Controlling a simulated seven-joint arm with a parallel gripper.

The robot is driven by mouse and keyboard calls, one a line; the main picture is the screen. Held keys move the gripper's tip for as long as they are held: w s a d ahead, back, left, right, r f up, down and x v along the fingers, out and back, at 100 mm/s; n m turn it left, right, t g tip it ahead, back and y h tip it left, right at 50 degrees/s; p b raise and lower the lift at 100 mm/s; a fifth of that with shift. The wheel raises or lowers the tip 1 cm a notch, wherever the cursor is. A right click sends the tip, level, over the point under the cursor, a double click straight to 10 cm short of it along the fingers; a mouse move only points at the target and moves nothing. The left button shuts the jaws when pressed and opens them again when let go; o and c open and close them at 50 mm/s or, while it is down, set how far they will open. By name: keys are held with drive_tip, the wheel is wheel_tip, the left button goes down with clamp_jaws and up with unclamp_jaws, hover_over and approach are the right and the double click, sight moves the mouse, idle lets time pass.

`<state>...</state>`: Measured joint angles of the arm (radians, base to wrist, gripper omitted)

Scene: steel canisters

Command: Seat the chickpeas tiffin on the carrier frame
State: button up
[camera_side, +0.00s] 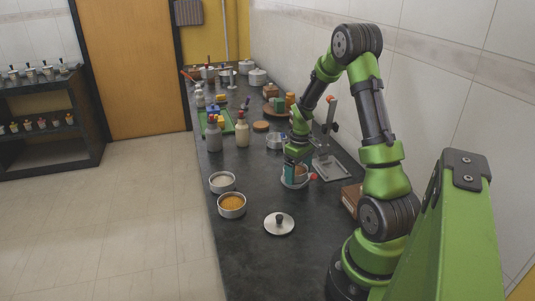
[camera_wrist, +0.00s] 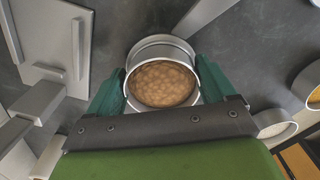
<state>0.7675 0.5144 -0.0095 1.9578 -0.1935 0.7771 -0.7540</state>
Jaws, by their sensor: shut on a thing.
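The chickpeas tiffin (camera_wrist: 163,84) is a round steel tin filled with tan chickpeas. In the wrist view it sits between the green fingers of my gripper (camera_wrist: 158,92), which are shut on its sides. In the side view my gripper (camera_side: 296,170) points down at the tiffin (camera_side: 295,183), partly covering it. I cannot tell whether its base touches the counter. The carrier frame (camera_side: 331,168) is a grey plate with an upright post and orange knob, just right of and beyond the tiffin. Its plate (camera_wrist: 52,45) shows at the upper left of the wrist view.
A steel tin (camera_side: 276,141) stands beyond my gripper. A tin with pale contents (camera_side: 222,183), a tin with yellow-orange contents (camera_side: 231,206) and a knobbed lid (camera_side: 279,224) are nearer. Bottles (camera_side: 243,133) and pots crowd the far counter. A wall bounds the right side.

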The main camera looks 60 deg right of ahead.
drive_tip(key=shift+f, duration=0.25)
drive_tip(key=o, duration=0.9)
drive_tip(key=shift+r, duration=0.1)
drive_tip(key=shift+r, duration=2.95)
